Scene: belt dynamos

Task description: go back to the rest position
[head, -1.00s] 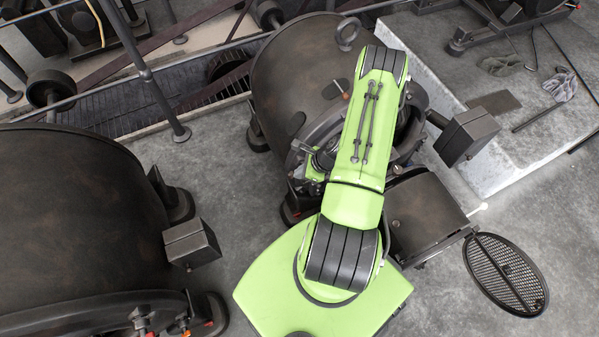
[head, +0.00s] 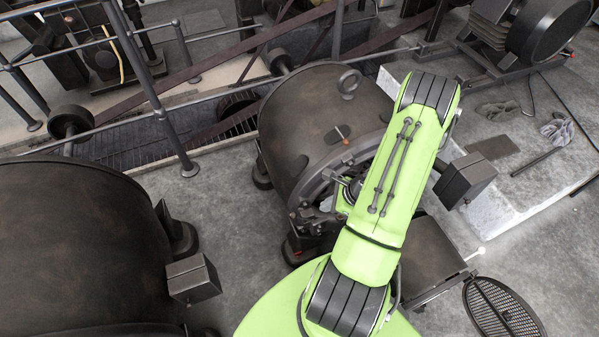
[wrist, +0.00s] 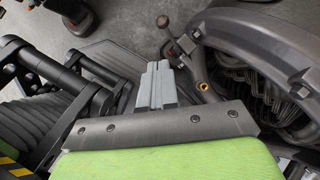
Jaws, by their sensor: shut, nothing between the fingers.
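My gripper (wrist: 157,84) shows in the wrist view, its grey fingers together with nothing between them. It is beside the dynamo's curved end ring (wrist: 262,38) and a small rod with a round knob. A brass-coloured fitting (wrist: 203,87) lies just right of the fingertips. In the head view my green arm reaches up and to the right, in front of the middle dynamo (head: 315,120). The gripper itself is hidden there behind the arm and the dynamo's end.
A second dynamo (head: 80,250) stands at the left, with a dark box (head: 193,279) on its side. Another box (head: 465,180) stands right of my arm. A round mesh guard (head: 500,308) is at the lower right. Railings (head: 165,110) edge a pit behind.

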